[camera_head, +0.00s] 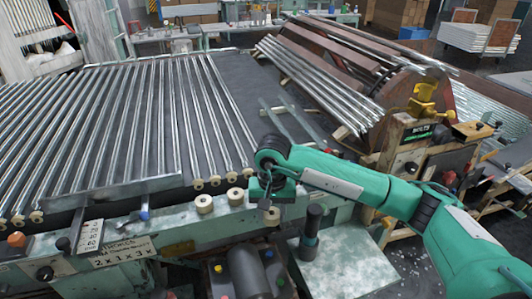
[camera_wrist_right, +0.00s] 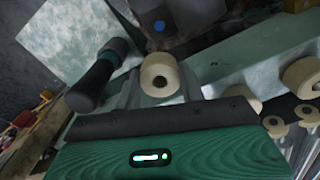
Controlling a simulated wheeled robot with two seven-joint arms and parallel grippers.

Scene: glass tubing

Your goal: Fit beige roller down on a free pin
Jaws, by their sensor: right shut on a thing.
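My right gripper (camera_head: 270,205) points down over the green machine bed (camera_head: 175,228), at the right end of the row of rollers. It is shut on a beige roller (camera_head: 272,217), which shows just below the fingers. In the right wrist view the held roller (camera_wrist_right: 160,72) sits between the fingertips, its dark centre hole facing the camera. Two loose-standing beige rollers are to the left of the gripper, a near one (camera_head: 235,196) and a farther one (camera_head: 205,204). I cannot make out a bare pin; the space under the held roller is hidden. My left gripper is not in view.
Long glass tubes (camera_head: 130,110) lie on the bed, with small beige rollers (camera_head: 214,181) at their near ends. A dark upright handle (camera_head: 312,222) stands close to the right of the gripper. A dark cylinder (camera_head: 247,270) is in front. A tube-loaded drum (camera_head: 405,90) stands back right.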

